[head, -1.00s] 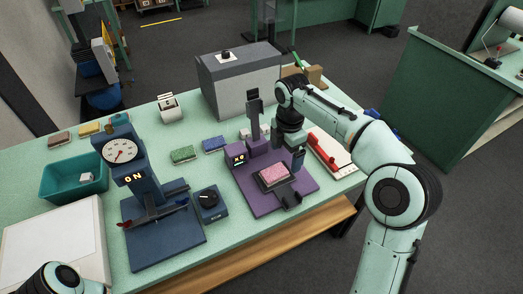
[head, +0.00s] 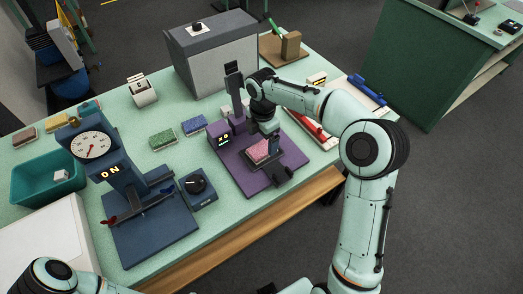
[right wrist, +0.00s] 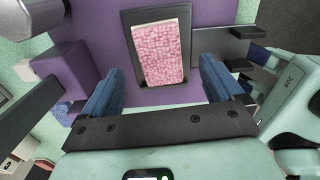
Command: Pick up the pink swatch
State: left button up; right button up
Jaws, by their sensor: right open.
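The pink swatch (head: 256,151) lies on a dark plate on the purple device (head: 238,158). In the right wrist view the swatch (right wrist: 161,55) lies flat, its white edge at the top, inside the dark plate's border. My right gripper (head: 270,143) is over the swatch and hides part of it in the head view. In the right wrist view its two blue fingers (right wrist: 158,85) are open, apart, one to each side of the swatch's near end, with nothing between them. My left gripper is out of view; only part of my left arm shows.
A blue dial gauge stand (head: 150,232) and a knob box (head: 197,190) are left. Green (head: 162,140) and blue (head: 194,125) swatches lie behind. A red-handled tool (head: 310,128) lies right.

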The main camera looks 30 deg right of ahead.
aim_at(262, 148)
notch_tip(262, 148, down, 4)
jog(key=shift+a+r, duration=0.1)
jog(key=c, duration=1.1)
jog(key=shift+r, duration=0.1)
